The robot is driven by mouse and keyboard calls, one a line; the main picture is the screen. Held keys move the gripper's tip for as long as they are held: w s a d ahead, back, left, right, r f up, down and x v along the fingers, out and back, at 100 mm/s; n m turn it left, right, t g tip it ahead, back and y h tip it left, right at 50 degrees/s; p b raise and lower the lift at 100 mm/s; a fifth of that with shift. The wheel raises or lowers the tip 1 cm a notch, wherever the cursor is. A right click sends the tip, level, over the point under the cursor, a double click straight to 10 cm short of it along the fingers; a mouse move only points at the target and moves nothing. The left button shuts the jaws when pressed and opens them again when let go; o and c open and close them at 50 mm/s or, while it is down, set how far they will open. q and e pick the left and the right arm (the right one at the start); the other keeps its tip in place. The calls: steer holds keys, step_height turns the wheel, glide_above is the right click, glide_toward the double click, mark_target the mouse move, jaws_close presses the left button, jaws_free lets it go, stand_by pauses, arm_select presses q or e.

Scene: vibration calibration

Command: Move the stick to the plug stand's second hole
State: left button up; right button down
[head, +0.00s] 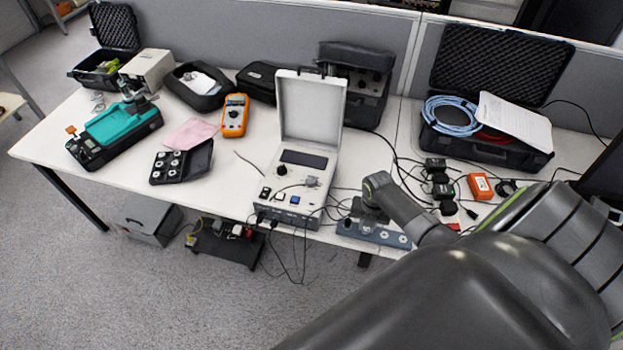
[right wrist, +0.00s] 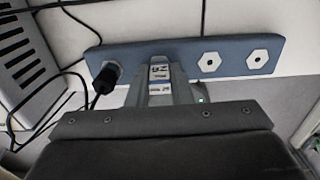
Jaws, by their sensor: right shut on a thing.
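The plug stand (head: 352,229) is a long blue-grey bar near the table's front edge, left of my right forearm. The right wrist view shows the stand (right wrist: 232,52) across the top, with two white hexagonal sockets at its right and a black plug (right wrist: 104,80) with a cable at its left end. My right gripper (head: 376,190) is over the stand, shut on the stick (right wrist: 160,72), a small grey piece with white labels between the fingers. The fingers hide the stand beside the black plug. I cannot tell whether the stick's lower end is in a hole. My left gripper is not in view.
A white instrument case (head: 295,175) with its lid up stands left of the stand. Cables run around the stand. Black adapters (head: 440,185) and an orange box (head: 480,186) lie to the right. A multimeter (head: 235,115) is farther left.

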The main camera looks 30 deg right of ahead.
stand_by(0.4)
steer(key=c, duration=1.2)
jaws_free()
steer(key=shift+r+p, duration=2.4)
steer(key=shift+r, duration=0.1)
step_height(320, 180, up, 17)
steer(key=b, duration=0.2)
steer(key=shift+r, duration=0.2)
